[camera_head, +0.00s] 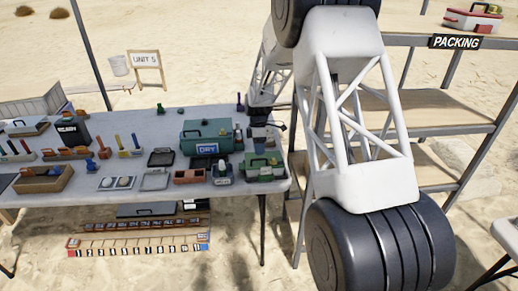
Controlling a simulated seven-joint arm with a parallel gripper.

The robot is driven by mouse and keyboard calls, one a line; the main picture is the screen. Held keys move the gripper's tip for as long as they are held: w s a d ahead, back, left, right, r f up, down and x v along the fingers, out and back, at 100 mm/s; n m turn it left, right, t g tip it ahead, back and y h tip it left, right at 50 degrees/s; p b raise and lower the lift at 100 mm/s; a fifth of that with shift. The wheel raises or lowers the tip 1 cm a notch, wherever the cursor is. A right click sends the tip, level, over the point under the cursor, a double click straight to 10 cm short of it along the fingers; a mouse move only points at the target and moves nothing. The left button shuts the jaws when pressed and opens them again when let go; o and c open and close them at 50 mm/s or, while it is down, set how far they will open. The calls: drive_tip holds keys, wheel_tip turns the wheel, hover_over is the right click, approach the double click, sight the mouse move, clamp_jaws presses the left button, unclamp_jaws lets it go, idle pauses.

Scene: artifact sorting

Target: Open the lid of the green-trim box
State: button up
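A small box with green sides (265,174) stands at the front right of the table. A dark handle-like shape shows on top of it; I cannot tell at this size whether its lid is shut. A larger teal box marked DRY (207,137) stands behind it to the left. My gripper (262,136) seems to be the dark end of my arm above the table's right end, just behind the green-sided box and apart from it as far as I can see. Its fingers are too small and dark to read.
The table (185,118) holds several brushes, trays and boxes on its left and middle. A black tray (161,157) and a brown divided tray (189,176) lie left of the green-sided box. A PACKING shelf (440,110) stands at right, partly behind my arm.

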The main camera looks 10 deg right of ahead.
drive_tip(key=v, duration=0.7)
drive_tip(key=shift+r, duration=0.35)
drive_tip(key=shift+w, duration=0.1)
drive_tip(key=s+d+r+m+t, duration=0.25)
drive_tip(key=s+r+m, duration=0.25)
drive_tip(key=s+r, duration=0.65)
drive_tip(key=s+d+r+m+t, duration=0.1)
drive_tip(key=s+d+r+m, duration=0.3)
drive_tip(key=s+r, duration=0.75)
drive_tip(key=s+d+f+m+t, duration=0.1)
drive_tip(key=s+m, duration=0.3)
drive_tip(key=s, duration=1.2)
drive_tip(key=s+d+f+m+t, duration=0.1)
drive_tip(key=s+f+m, duration=0.2)
drive_tip(key=s, duration=1.3)
drive_tip(key=shift+d+f+m, duration=0.2)
drive_tip(key=shift+d+m, duration=0.05)
drive_tip(key=shift+m, duration=0.85)
drive_tip(key=shift+w+t, duration=0.15)
drive_tip(key=shift+t, duration=0.1)
